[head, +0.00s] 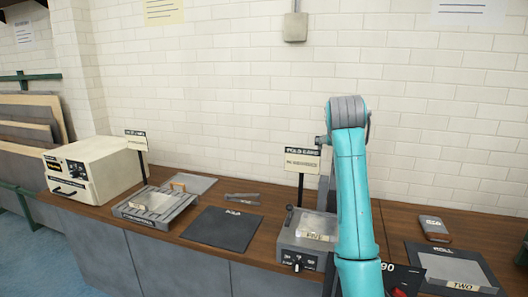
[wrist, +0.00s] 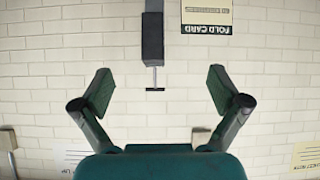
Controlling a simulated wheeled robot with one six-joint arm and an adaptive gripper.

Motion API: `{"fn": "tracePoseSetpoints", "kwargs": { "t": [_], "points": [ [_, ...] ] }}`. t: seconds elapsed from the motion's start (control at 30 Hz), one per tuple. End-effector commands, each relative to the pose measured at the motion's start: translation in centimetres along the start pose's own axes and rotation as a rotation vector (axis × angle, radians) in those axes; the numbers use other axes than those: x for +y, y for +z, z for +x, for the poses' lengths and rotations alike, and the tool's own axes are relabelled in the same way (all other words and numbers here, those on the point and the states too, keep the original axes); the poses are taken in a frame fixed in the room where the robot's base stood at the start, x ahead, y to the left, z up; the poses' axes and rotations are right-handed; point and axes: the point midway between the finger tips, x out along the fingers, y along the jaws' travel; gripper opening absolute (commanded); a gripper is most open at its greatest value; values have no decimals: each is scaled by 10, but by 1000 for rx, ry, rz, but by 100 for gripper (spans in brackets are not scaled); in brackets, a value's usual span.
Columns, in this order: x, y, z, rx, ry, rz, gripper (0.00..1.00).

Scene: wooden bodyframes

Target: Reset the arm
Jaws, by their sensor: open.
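My gripper (wrist: 161,88) is open and empty in the wrist view, its two dark green fingers spread wide apart. Behind it is the white brick wall, and the picture appears upside down. In the head view my teal arm (head: 354,190) rises at right of centre, bent at a grey joint near the top. My gripper cannot be made out there; the arm hides it.
The wooden counter (head: 270,226) carries a cream machine (head: 92,173), a slotted grey tray (head: 154,205), a dark mat (head: 222,228), a grey device with a knob (head: 302,240) and a fold card sign (head: 303,160). A dark tray (head: 450,262) and a small block (head: 435,228) lie right of the arm.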

Motion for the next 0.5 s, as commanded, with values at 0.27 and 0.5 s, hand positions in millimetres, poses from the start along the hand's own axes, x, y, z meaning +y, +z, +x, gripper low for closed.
{"fn": "tracePoseSetpoints", "kwargs": {
  "t": [0.27,0.5],
  "points": [
    [-4,110,68,27,-26,-46,98],
    [-2,208,104,58,-54,-79,98]
  ]
}}
